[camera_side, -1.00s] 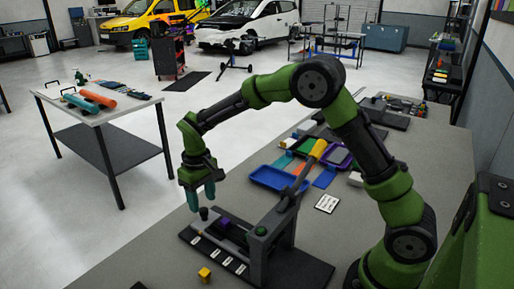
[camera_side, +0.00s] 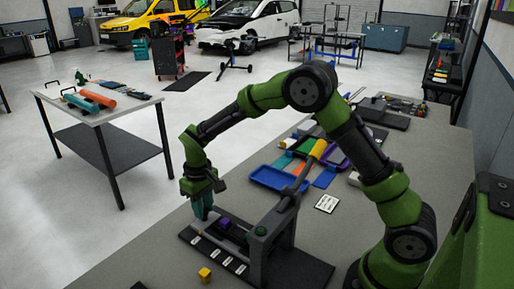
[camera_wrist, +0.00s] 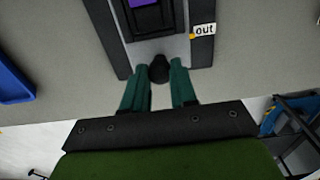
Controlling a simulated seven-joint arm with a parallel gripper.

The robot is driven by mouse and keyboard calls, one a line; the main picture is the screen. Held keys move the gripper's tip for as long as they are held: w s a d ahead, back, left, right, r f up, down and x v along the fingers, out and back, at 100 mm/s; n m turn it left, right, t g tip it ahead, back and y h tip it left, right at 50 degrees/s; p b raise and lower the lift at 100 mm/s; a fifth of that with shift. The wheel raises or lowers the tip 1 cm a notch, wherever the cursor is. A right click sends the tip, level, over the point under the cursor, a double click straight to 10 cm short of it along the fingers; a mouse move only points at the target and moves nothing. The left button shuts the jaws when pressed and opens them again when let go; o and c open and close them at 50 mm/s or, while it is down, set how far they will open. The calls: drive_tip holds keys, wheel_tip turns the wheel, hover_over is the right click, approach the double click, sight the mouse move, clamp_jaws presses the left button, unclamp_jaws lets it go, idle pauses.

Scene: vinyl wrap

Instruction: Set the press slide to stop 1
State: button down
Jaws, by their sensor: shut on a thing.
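The press (camera_side: 262,247) stands on a dark base plate on the grey bench, with several white labels along its front edge. Its slide carries a purple block (camera_side: 223,224), which also shows at the top of the wrist view (camera_wrist: 145,14). The slide's black knob (camera_wrist: 158,70) is at the slide's near end in the wrist view. My gripper (camera_side: 202,216) is down at the left end of the press, and its teal fingers (camera_wrist: 158,76) are shut on the knob, one on each side. In the side view the fingers hide the knob. A white "out" label (camera_wrist: 205,29) is beside the slide.
The press's lever (camera_side: 302,178) rises to the right.

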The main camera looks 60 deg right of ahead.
drive_tip(key=shift+s+r, duration=0.1)
drive_tip(key=shift+s, duration=1.65)
drive_tip(key=c, duration=0.9)
unclamp_jaws()
wheel_tip(320, 180, up, 17)
drive_tip(key=shift+f, duration=0.1)
